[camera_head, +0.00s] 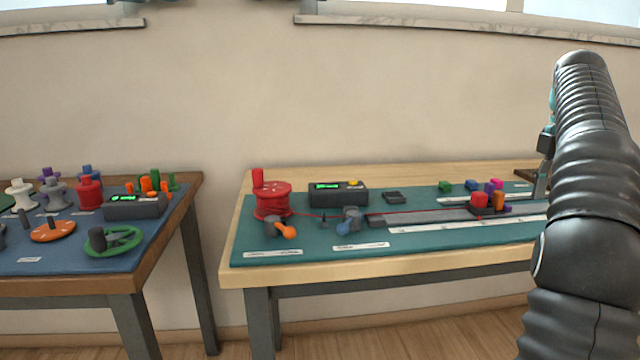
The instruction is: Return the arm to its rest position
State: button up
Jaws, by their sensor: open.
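My arm rises on the right side of the head view, dark grey and ribbed, bent at its top. My gripper (543,172) shows only in part at the arm's left edge, pointing down over the right end of the light wooden table (400,277). It is open, and I see nothing held in it. The rest of it is hidden behind my arm. Just left of it, red, orange and purple pieces sit together on a dark block (487,211) on the teal mat (300,235).
A red spool (272,201) stands at the mat's left, with a red cord running right from it. Behind are a dark box with a green display (338,194) and a small dark block (394,197). A second table (150,275) at left holds spools and wheels. A gap separates the tables.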

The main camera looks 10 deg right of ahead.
jog(key=s+a+f+m+t, duration=0.1)
jog(key=s+a+m, duration=0.2)
jog(key=a, duration=0.5)
jog(key=s+a+f+m+t+h, duration=0.15)
jog(key=a+m, duration=0.25)
jog(key=a, duration=0.4)
jog(key=s+a+f+m+t+y, duration=0.1)
jog(key=s+a+m, duration=0.2)
jog(key=a, duration=0.4)
jog(key=s+a+f+m+t, duration=0.1)
jog(key=s+a+f+m, duration=0.3)
jog(key=s+f, duration=0.3)
jog(key=s+a+f+m+t, duration=0.1)
jog(key=s+a+f+m, duration=0.3)
jog(key=s+a+f, duration=0.3)
notch_tip(320, 180, down, 3)
jog(key=shift+s+a+r, duration=0.15)
jog(key=shift+s+a, duration=0.1)
jog(key=shift+s, duration=0.05)
